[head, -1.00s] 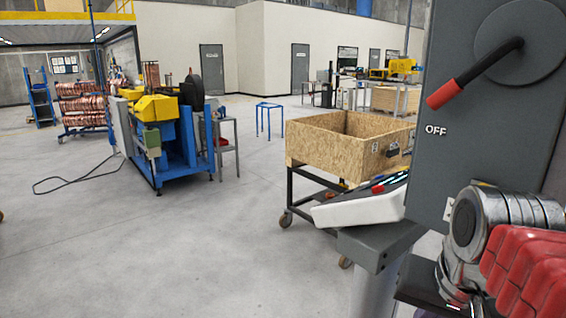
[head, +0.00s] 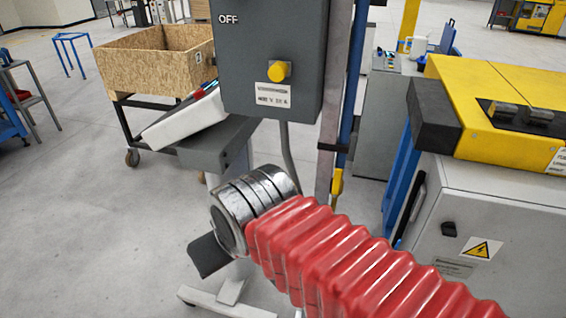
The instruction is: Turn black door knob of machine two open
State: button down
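A grey cabinet (head: 500,215) under a yellow machine top (head: 505,110) stands at the right in the head view. A small black knob (head: 449,229) sits on its front face, left of a yellow warning sticker. A longer black handle (head: 411,207) is on its left side. I cannot tell from any marking whether this is machine two. My arm's red ribbed sleeve and metal wrist cross the lower middle, left of the cabinet. A dark flat part of my gripper (head: 208,256) shows beyond the wrist, apart from the knob. Its fingers are not clearly visible.
A grey control box (head: 268,50) marked OFF, with a yellow button (head: 279,71), hangs on a post beyond my wrist. A wooden crate (head: 150,65) on a cart stands at the back left. Open floor (head: 90,230) lies at the left.

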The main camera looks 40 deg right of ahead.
aim_at(448, 229)
jog(key=z, duration=3.3)
jog(key=k, duration=0.15)
jog(key=z, duration=0.3)
